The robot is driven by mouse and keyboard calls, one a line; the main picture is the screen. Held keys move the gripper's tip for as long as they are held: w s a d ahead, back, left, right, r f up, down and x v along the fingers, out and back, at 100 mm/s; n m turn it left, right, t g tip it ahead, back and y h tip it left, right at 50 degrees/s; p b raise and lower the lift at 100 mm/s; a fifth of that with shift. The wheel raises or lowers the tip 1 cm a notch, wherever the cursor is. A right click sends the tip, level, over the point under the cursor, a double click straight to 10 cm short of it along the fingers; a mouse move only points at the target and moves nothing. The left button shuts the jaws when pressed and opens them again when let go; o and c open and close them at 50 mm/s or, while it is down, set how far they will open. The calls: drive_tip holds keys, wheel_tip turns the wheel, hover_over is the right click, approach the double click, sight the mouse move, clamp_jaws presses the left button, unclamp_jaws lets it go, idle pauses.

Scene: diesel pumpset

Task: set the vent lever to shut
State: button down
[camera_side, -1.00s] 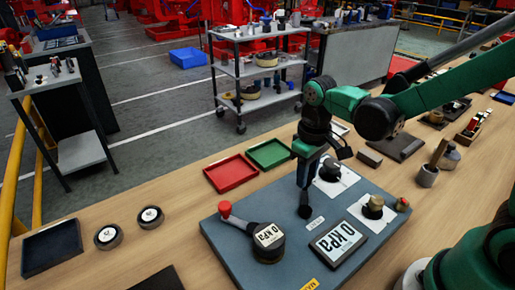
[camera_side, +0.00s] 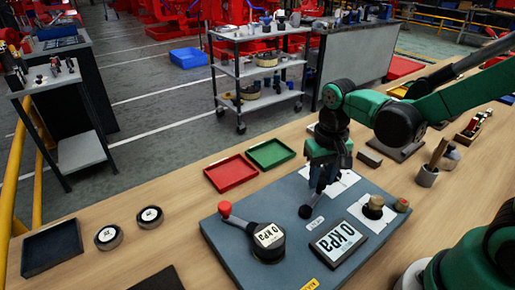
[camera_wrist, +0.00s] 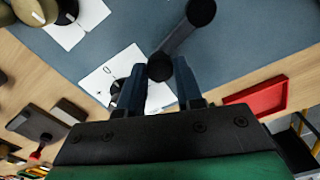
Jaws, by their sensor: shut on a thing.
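The vent lever (camera_side: 306,211) is a dark bar with rounded ends on the blue-grey panel (camera_side: 225,238), behind the 0 kPa display. In the wrist view the lever (camera_wrist: 185,32) runs from a round end at the top to another between my fingers. My gripper (camera_side: 319,191) is low over the panel, shut on the lever's end; its blue fingers (camera_wrist: 158,78) stand either side of that end. In the side view the fingers partly hide the lever. The small white label (camera_side: 314,223) beside it is too small to read.
The 0 kPa display (camera_side: 338,240) is in front, a brass-coloured knob (camera_side: 374,206) at right. A white dial plate (camera_side: 345,182) is partly hidden behind my gripper. Red (camera_side: 230,173) and green (camera_side: 270,153) trays lie beyond.

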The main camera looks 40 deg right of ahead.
sight(322, 180)
drive_tip(key=c, duration=0.6)
unclamp_jaws()
drive_tip(key=shift+r, duration=2.8)
drive_tip(key=n+t, duration=0.1)
drive_tip(key=r+t, duration=0.1)
drive_tip(key=t, duration=0.1)
drive_tip(key=shift+s+a+r+n, duration=0.1)
drive_tip(key=shift+s+a+n, duration=0.1)
drive_tip(key=shift+s+n, duration=0.2)
drive_tip(key=n+t, duration=0.1)
drive_tip(key=t, duration=0.1)
drive_tip(key=r+n+t, duration=0.1)
drive_tip(key=t, duration=0.1)
drive_tip(key=shift+s+a+n, duration=0.15)
drive_tip(key=shift+a+n, duration=0.05)
drive_tip(key=shift+n, duration=0.1)
